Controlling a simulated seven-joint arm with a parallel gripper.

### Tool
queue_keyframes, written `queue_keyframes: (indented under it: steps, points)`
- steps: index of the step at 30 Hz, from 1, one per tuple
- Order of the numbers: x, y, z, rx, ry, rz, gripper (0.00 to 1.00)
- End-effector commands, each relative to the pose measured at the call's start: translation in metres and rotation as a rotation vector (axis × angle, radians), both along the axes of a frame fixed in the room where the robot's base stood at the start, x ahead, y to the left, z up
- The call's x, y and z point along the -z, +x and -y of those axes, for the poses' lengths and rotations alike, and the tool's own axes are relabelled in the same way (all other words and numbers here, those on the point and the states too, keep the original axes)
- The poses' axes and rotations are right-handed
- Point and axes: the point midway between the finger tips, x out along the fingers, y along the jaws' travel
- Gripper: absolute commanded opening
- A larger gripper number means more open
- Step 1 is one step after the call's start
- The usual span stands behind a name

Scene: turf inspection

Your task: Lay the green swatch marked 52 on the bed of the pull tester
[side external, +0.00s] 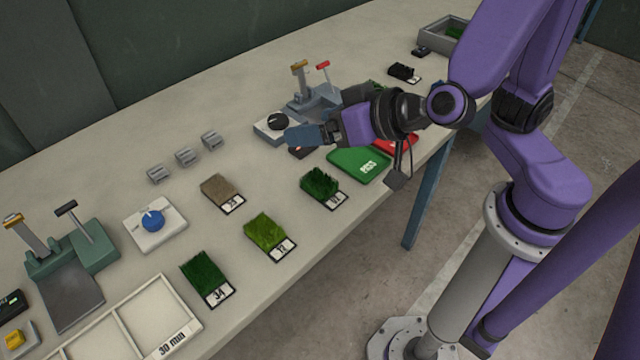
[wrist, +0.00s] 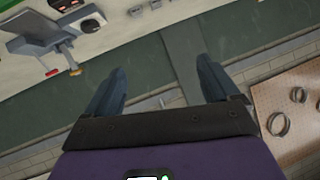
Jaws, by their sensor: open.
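Several turf swatches with number cards lie on the table: a bright green one (side external: 263,231), a darker green one (side external: 203,272) with a card like 34, a tufted dark green one (side external: 320,184) and a brown one (side external: 218,188). The numbers are small; I cannot tell for sure which is 52. A green-grey lever device (side external: 97,247) with a flat grey bed (side external: 68,302) stands at the left; a grey one with a red lever (side external: 312,98) stands at the back. My gripper (side external: 303,138) is open and empty, above the table near the grey device. It also shows in the wrist view (wrist: 158,85).
A green PASS mat (side external: 358,165) and a red mat (side external: 402,143) lie under my arm. A white divided tray (side external: 158,309) is at the front left. A blue-knob box (side external: 153,222) and small grey blocks (side external: 186,156) stand behind the swatches.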

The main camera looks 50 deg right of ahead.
Motion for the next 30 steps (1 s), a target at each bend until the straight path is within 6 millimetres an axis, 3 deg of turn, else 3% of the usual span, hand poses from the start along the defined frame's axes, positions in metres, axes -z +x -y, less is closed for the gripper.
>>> queue_keyframes:
  steps: [9, 15, 19, 22, 30]
  points:
    - [-0.005, 0.024, -0.08, -0.238, 0.223, -0.248, 0.88]
    - [-0.006, 0.035, -0.1, -0.358, 0.236, -0.439, 0.88]
    - [-0.004, 0.044, -0.092, -0.388, 0.183, -0.566, 0.88]
    - [-0.001, 0.051, -0.075, -0.378, 0.114, -0.665, 0.88]
    - [0.002, 0.071, -0.004, -0.222, -0.101, -0.888, 0.88]
